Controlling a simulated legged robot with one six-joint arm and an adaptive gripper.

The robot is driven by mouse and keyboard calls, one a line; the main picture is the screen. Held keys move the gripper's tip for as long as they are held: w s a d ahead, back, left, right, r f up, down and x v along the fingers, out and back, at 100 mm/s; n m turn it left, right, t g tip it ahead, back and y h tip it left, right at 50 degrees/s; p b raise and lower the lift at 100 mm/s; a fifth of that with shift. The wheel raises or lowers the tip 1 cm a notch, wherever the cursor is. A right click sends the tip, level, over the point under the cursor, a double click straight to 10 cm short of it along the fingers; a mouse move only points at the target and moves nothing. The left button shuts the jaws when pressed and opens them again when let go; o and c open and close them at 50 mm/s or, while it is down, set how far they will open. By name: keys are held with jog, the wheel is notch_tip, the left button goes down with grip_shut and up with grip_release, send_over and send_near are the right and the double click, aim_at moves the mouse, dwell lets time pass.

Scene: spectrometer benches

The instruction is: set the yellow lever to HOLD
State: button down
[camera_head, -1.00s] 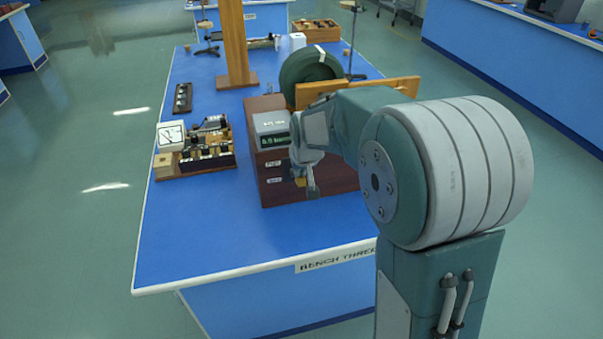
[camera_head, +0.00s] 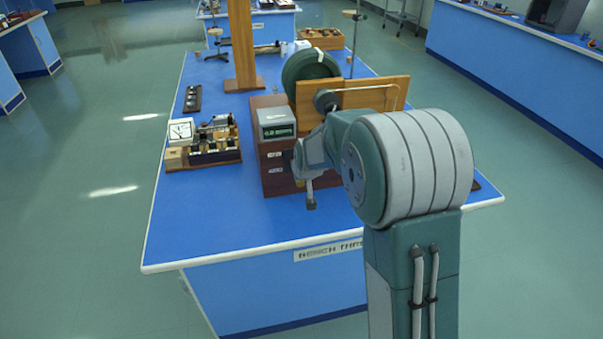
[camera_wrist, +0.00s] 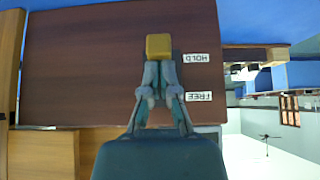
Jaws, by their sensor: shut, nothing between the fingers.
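The yellow lever (camera_wrist: 158,45) shows a square yellow end on the front of a dark brown wooden box (camera_wrist: 90,60) in the wrist view. It is nearly level with the HOLD label (camera_wrist: 196,58) and away from the FREE label (camera_wrist: 199,97); both labels look upside down there. My gripper (camera_wrist: 158,66) is shut and empty, its fingertips right at the lever's edge. I cannot tell whether they touch. In the head view, the box (camera_head: 273,183) stands on the bench, and my arm hides most of the lever.
A grey display unit (camera_head: 276,123) sits on the box. A wooden board (camera_head: 385,93) and a dark green wheel (camera_head: 303,68) stand behind. An instrument board (camera_head: 205,157) lies to the left. The blue bench top (camera_head: 215,220) is clear in front.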

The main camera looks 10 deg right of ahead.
jog(key=shift+f, duration=0.4)
jog(key=shift+r, duration=0.2)
jog(key=shift+r, duration=0.7)
jog(key=shift+s+r, duration=0.1)
jog(key=shift+r, duration=0.2)
jog(key=s+r, duration=0.6)
jog(key=s, duration=0.5)
jog(key=shift+r, duration=0.15)
